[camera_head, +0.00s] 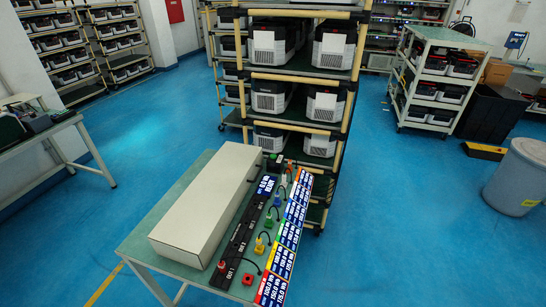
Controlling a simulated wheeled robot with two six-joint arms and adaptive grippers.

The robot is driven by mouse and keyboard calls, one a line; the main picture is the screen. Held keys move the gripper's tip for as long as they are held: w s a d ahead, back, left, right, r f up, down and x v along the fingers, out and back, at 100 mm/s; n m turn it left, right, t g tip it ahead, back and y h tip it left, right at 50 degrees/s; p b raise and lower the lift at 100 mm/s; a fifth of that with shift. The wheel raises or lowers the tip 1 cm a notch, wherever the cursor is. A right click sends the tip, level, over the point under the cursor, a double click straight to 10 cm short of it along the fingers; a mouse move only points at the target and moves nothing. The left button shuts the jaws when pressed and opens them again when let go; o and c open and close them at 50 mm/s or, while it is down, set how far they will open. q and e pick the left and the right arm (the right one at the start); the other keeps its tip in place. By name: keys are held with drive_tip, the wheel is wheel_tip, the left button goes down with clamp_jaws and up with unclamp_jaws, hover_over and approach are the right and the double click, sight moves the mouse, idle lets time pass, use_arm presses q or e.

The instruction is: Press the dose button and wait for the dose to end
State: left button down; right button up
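A green-topped table (138,238) stands in the lower middle of the head view. On it, beside a long pale box (207,200), runs a black strip (240,240) with small white markings. Several coloured pieces, including a yellow one (260,245), stand in a row with black cables. I cannot tell which piece is the dose button, or whether a dose is running. Neither gripper is in view.
Blue and white label cards (286,237) cover the table's right side. A tall rack (345,95) with grey-white units stands just behind the table. A grey bin (517,178) and a wheeled rack (435,80) stand at right. Blue floor (400,220) is clear between.

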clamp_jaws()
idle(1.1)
